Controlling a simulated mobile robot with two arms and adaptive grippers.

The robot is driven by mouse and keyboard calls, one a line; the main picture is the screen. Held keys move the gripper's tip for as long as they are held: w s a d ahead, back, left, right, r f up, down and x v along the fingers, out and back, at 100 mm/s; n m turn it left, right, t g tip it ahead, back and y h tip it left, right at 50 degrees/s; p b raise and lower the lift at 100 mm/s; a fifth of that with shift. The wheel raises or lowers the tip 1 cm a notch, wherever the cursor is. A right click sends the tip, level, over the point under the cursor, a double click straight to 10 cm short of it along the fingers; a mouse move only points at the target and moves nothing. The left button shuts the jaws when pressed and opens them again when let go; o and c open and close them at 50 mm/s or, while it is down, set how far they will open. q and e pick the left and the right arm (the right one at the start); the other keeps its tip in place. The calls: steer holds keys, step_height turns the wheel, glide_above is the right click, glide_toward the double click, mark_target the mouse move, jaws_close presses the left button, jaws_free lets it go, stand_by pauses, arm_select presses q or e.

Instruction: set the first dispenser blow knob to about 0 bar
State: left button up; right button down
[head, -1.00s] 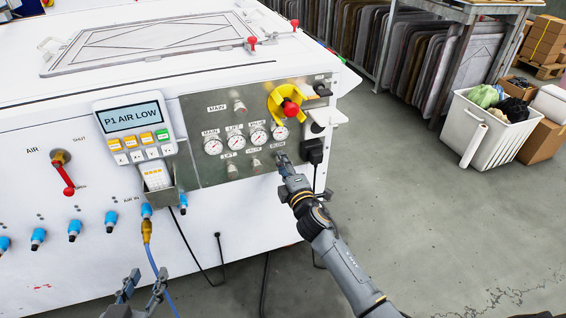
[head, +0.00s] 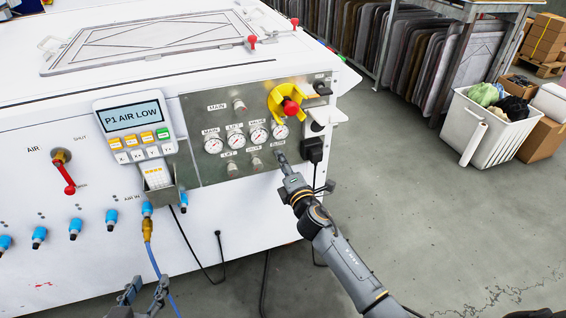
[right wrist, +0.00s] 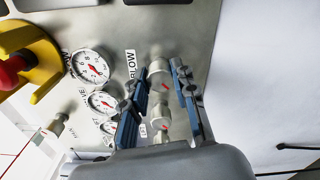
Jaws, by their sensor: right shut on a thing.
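The blow knob (right wrist: 158,70) is a small metal knob on the grey panel, beside the BLOW label in the right wrist view. My right gripper (right wrist: 154,76) has its blue-grey fingers on either side of it, shut on it. In the head view the right gripper (head: 281,158) covers most of the knob, below the dispenser gauges. The blow gauge (head: 280,131) is the rightmost dial; it also shows in the right wrist view (right wrist: 90,65), its red needle too small to read surely. My left gripper (head: 146,290) is open and empty at the bottom.
A yellow-backed red emergency stop (head: 290,107) sits above the gauges. Another knob (right wrist: 160,116) lies close beside the gripped one. A black plug (head: 312,150) is just right of my right gripper.

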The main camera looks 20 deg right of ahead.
steer(key=c, duration=1.1)
jaws_free()
steer(key=shift+o, duration=0.2)
steer(key=s, duration=1.2)
steer(key=shift+d, duration=0.2)
